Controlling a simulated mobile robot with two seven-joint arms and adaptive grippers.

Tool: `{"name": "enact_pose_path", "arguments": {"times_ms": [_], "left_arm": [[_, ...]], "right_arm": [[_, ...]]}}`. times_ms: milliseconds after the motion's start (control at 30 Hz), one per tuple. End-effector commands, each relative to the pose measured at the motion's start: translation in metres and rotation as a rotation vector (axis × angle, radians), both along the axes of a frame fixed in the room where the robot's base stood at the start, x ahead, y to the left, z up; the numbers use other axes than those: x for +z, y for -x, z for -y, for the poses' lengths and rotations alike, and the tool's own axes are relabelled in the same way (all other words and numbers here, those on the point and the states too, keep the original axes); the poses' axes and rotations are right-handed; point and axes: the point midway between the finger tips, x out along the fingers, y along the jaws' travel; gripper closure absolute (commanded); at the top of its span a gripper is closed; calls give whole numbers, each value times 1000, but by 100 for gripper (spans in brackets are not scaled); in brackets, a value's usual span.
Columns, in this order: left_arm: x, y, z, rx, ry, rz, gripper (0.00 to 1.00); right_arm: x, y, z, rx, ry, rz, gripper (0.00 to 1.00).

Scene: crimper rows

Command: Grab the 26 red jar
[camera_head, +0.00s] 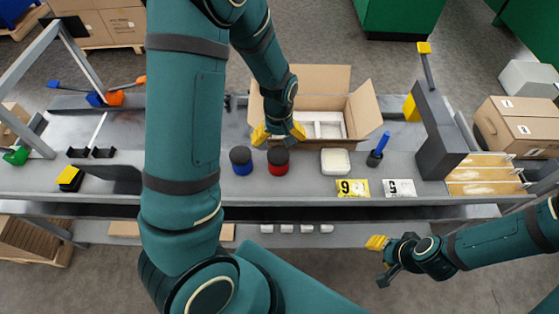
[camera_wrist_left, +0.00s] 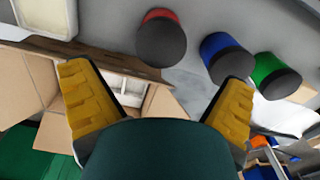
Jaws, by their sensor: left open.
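The red jar (camera_head: 278,168) with a black lid stands on the grey bench, just right of a blue jar (camera_head: 242,168). In the left wrist view the red jar (camera_wrist_left: 160,17) is above the gap between the fingers, with the blue jar (camera_wrist_left: 232,45) to its right. No number 26 is readable on the red jar. My left gripper (camera_head: 279,133) is open and empty, behind the red jar near the cardboard box; its yellow fingers (camera_wrist_left: 158,85) are spread apart. My right gripper (camera_head: 380,260) is in front of the bench; its jaw opening is unclear.
An open cardboard box (camera_head: 365,108) stands behind the jars. A white tub (camera_head: 335,162) and a blue-handled tool (camera_head: 377,150) are to their right. A green jar (camera_wrist_left: 272,75) shows beside the blue one in the wrist view. Number cards (camera_head: 353,188) mark the front edge.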

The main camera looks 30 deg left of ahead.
Motion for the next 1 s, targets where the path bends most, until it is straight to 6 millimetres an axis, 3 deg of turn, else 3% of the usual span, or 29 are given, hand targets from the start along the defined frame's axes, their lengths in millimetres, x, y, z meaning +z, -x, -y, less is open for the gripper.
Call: {"name": "enact_pose_path", "arguments": {"times_ms": [100, 467, 700, 1000], "left_arm": [[-22, 1, 0, -1, 0, -3, 0], [-45, 2, 0, -2, 1, -1, 0], [-79, 4, 0, -1, 1, -2, 0], [-85, 3, 0, -2, 2, 1, 0]], "right_arm": [[-5, 1, 0, 3, -1, -2, 61], [-10, 2, -1, 5, -1, -5, 61], [-18, 5, -1, 10, -3, -11, 61], [-18, 5, -1, 10, -3, -12, 61]]}}
